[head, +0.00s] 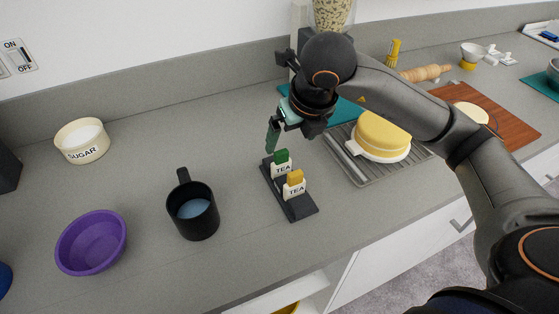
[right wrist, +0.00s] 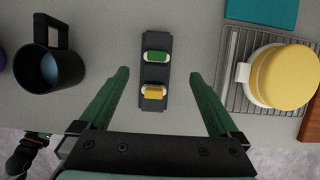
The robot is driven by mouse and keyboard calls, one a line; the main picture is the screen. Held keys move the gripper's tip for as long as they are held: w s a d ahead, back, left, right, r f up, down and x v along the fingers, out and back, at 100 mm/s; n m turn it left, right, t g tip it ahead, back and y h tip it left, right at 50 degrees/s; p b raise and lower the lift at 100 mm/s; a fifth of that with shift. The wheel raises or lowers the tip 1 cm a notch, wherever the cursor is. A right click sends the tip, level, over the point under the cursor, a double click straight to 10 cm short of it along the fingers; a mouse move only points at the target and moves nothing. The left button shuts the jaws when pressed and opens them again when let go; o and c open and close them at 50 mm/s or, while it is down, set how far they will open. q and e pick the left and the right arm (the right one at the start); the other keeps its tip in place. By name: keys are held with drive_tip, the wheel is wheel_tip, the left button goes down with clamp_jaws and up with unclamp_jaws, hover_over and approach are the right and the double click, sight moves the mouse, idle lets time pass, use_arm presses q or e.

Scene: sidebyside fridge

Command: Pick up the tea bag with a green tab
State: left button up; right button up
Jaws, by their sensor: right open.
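The tea bag with a green tab (head: 281,160) stands upright in the far slot of a dark holder (head: 303,212). The tea bag with a yellow tab (head: 295,182) stands in front of it in the same holder. In the right wrist view, the green tab (right wrist: 157,57) lies beyond the yellow tab (right wrist: 154,92). My right gripper (head: 273,138) is open and empty above the far end of the holder. Its two green fingers (right wrist: 158,90) spread wide on either side of the holder in the wrist view. My left gripper is not in view.
A black mug (head: 192,218) with bluish liquid stands left of the holder. A yellow cake (head: 383,136) on a wire rack (head: 350,161) is close on the right. A purple bowl (head: 91,243) and sugar bowl (head: 82,141) stand further left. The counter between them is clear.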

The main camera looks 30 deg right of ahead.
sight(283, 154)
drive_tip(key=x, duration=0.5)
drive_tip(key=p+x, duration=0.1)
drive_tip(key=x, duration=0.4)
drive_tip(key=shift+a, duration=0.25)
drive_tip(key=shift+r, duration=0.1)
drive_tip(key=c, duration=1.5)
